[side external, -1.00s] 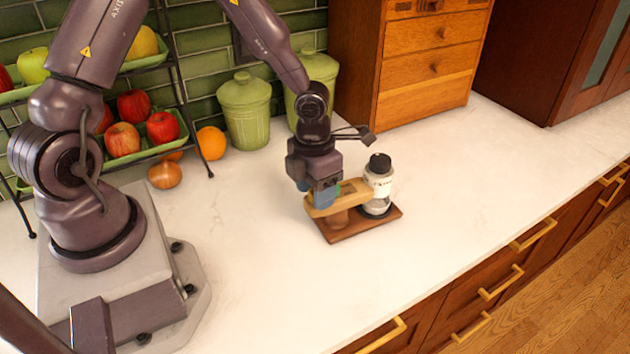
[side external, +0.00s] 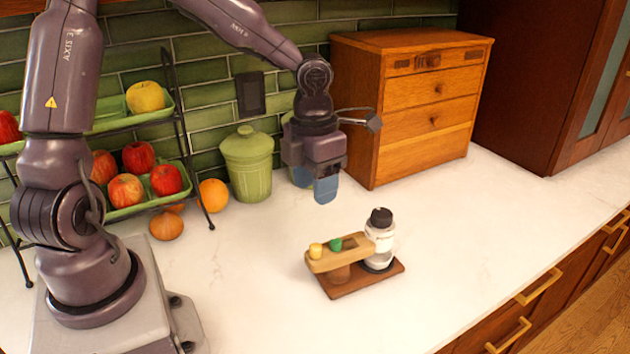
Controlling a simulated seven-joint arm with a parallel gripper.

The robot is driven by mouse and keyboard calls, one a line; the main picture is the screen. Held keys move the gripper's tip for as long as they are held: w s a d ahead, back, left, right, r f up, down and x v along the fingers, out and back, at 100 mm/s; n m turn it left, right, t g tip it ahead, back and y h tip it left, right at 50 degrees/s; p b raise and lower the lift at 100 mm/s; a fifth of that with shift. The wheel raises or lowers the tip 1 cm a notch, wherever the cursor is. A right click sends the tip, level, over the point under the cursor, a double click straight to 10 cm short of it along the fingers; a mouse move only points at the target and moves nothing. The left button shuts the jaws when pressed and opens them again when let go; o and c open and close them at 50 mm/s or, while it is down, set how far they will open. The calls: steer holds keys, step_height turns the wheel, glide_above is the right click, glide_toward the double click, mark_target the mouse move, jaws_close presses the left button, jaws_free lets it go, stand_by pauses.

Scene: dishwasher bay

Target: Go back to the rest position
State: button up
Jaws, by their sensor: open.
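My gripper (side external: 325,190) hangs above the counter, in front of the green canisters and left of the wooden drawer cabinet. Its blue fingertips point down, and nothing shows between them. The finger gap is hard to see from this side. Below it and slightly right, apart from it, a small wooden rack (side external: 325,262) stands on a brown base (side external: 345,288). The rack carries a yellow-topped item (side external: 316,250) and a green-topped item (side external: 335,244). A white bottle with a black cap (side external: 380,243) stands upright at the right end of the base.
A green lidded canister (side external: 248,165) stands by the tiled wall; another is mostly hidden behind my gripper. The wooden drawer cabinet (side external: 425,120) stands close on the right. The white counter (side external: 500,225) is clear at right.

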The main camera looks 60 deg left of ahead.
steer(key=s+a+r+n+y, duration=0.15)
steer(key=s+n, duration=0.25)
steer(key=n, duration=0.9)
steer(key=s+a+r+n+y, duration=0.15)
steer(key=s+n, duration=0.25)
steer(key=n, duration=1)
steer(key=s+d+r+n+t+h, duration=0.2)
steer(key=s+r+n+t, duration=0.3)
steer(key=r+n, duration=0.3)
steer(key=shift+s+d+r+t+h, duration=0.3)
steer(key=shift+s+d+r, duration=0.15)
steer(key=shift+s+r, duration=0.4)
steer(key=shift+w+r, duration=0.1)
steer(key=shift+w, duration=0.05)
